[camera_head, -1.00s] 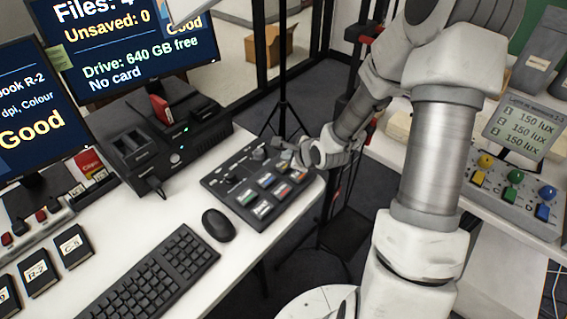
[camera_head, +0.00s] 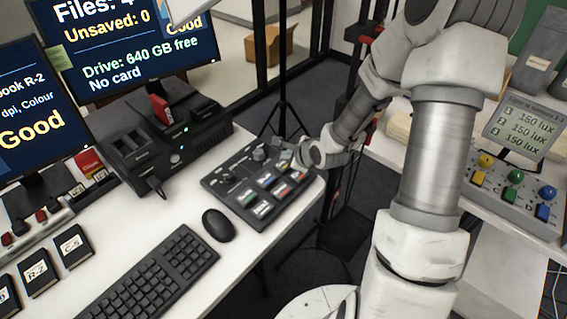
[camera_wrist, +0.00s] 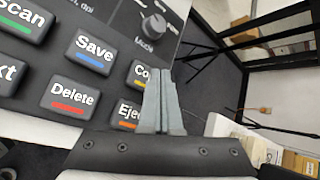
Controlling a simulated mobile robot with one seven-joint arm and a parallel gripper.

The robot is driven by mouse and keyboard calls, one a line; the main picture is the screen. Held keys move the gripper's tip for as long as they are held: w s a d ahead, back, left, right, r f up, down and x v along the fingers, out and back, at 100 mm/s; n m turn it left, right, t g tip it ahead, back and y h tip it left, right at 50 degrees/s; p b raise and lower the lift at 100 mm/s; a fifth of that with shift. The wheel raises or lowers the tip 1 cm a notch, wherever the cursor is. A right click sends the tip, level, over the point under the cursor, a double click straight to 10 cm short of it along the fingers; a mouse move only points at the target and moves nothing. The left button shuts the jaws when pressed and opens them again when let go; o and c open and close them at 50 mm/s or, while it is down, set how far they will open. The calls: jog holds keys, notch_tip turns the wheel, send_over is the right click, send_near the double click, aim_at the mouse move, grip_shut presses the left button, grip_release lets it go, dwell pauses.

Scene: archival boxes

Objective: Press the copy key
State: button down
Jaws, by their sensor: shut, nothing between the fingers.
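The dark key panel (camera_head: 219,184) lies near the right edge of the white desk in the head view, with several labelled keys and knobs. My gripper's fingers cover the rest. My gripper (camera_wrist: 164,72) is shut and empty, with its fingertips at the right side of the copy key. I cannot tell whether they touch it. In the head view my gripper (camera_head: 291,152) is at the panel's far right edge.
The Save (camera_wrist: 93,48), Delete (camera_wrist: 70,97) and Eject (camera_wrist: 127,113) keys sit close by. A Mode knob (camera_wrist: 153,27) stands beyond the copy key. A mouse (camera_head: 218,225) and keyboard (camera_head: 155,275) lie left of the panel. A black drive unit (camera_head: 180,150) stands behind.

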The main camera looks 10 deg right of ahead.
jog(key=shift+f, duration=0.1)
jog(key=shift+f, duration=0.35)
jog(key=shift+f+b, duration=0.4)
jog(key=shift+f, duration=0.1)
dwell(0.6)
dwell(0.4)
jog(key=shift+r+p, duration=0.9)
jog(key=shift+p, duration=0.1)
notch_tip(320, 180, up, 5)
jog(key=p, duration=0.5)
jog(key=shift+r, duration=0.1)
